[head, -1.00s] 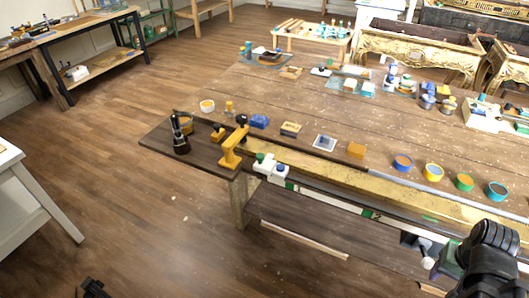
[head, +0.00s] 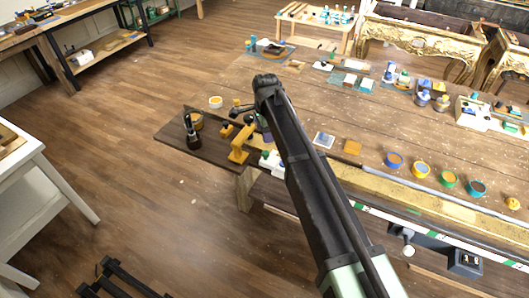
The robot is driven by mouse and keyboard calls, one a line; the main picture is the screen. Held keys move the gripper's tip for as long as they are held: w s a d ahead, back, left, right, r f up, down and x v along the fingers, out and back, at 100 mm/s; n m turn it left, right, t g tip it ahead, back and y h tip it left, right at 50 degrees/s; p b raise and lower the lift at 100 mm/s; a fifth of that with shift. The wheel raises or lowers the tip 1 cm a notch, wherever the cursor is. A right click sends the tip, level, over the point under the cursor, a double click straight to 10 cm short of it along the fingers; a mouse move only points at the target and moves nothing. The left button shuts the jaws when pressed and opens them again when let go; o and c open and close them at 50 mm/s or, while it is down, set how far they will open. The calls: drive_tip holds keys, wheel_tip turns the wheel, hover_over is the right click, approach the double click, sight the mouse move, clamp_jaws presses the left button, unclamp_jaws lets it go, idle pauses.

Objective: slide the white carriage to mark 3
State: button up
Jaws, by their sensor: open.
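The white carriage (head: 268,159) sits at the left end of the long rail on the front edge of the workbench, just right of the orange clamp (head: 240,145). My arm hides most of it; only a white and green part shows. The white scale strip with green marks (head: 440,235) runs along the bench front. Its numbers are too small to read, so I cannot tell which is mark 3. My dark arm crosses the middle of the head view, its bend above and behind the carriage.
The workbench (head: 330,95) bears several coloured paint pots, such as a blue one (head: 394,160), along the rail's far side. A dark bottle (head: 192,130) stands on the left end board. A white table (head: 50,190) stands at left. The floor between is mostly clear.

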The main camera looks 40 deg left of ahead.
sight(266, 152)
wheel_tip(266, 152, down, 10)
drive_tip(key=b, duration=0.9)
drive_tip(key=shift+f, duration=0.1)
drive_tip(key=shift+r, duration=0.2)
clamp_jaws()
